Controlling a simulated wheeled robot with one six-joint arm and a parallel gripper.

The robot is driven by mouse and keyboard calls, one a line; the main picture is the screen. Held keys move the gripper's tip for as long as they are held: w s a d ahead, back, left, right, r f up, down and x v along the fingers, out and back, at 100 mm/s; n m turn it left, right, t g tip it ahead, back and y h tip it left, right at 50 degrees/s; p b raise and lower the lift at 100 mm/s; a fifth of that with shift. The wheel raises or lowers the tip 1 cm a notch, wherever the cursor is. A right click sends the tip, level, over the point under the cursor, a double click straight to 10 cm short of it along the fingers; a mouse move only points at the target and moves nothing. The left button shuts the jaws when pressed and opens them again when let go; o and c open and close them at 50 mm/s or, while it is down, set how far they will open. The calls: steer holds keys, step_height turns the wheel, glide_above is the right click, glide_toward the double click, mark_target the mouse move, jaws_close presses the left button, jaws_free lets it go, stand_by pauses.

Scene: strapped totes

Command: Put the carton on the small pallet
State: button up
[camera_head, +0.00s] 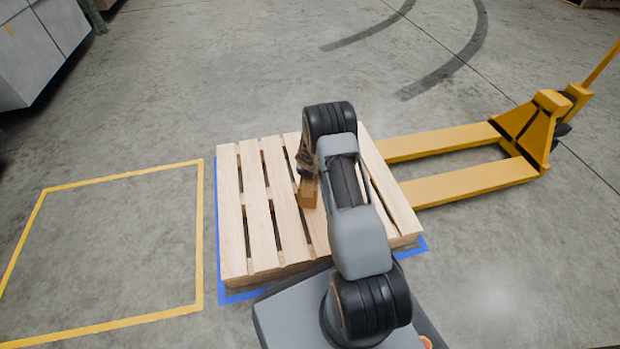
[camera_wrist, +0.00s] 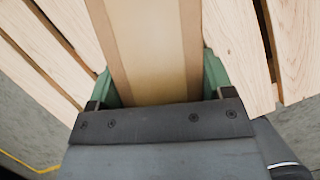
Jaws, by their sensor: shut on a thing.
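The carton (camera_head: 308,192) is a small brown box, partly hidden by my arm in the head view. In the wrist view the carton (camera_wrist: 152,50) lies between the two green fingers of my gripper (camera_wrist: 160,88), which is shut on it. The small pallet (camera_head: 257,208) is pale slatted wood and lies beneath the carton and my gripper. Its slats (camera_wrist: 62,50) also show on both sides of the carton in the wrist view. I cannot tell whether the carton touches the slats.
Blue floor marking (camera_head: 226,298) edges the pallet. A yellow pallet jack (camera_head: 470,180) stands at the right, its forks reaching toward the pallet. An empty yellow-outlined square (camera_head: 203,235) is on the floor at the left. Grey cabinets (camera_head: 40,45) stand at the upper left.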

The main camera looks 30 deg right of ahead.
steer(key=b+x, duration=0.1)
steer(key=x, duration=0.1)
steer(key=b+x, duration=0.1)
steer(key=shift+a+f, duration=0.35)
steer(key=shift+f, duration=0.15)
